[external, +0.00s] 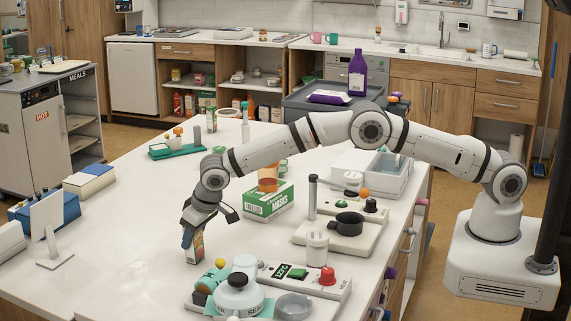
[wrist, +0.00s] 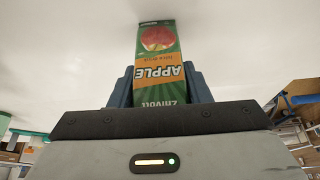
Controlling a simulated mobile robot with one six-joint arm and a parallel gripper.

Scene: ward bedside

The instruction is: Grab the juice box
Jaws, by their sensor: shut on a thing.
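The juice box (external: 196,249) is a small green and orange carton standing upright on the white table, left of centre in the external view. In the wrist view the juice box (wrist: 160,62) shows an apple picture and the word "APPLE" upside down. My gripper (external: 189,238) reaches down to it from above. Its blue fingers (wrist: 160,88) lie on both sides of the carton and are shut on it. The carton's lower end appears to be at the table surface; I cannot tell whether it touches.
A green and white masks box (external: 268,203) stands behind and right of my gripper. A scale (external: 240,290) and a panel with a red knob (external: 318,284) lie in front. A white monitor stand (external: 48,230) is at left. The table around the carton's left side is bare.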

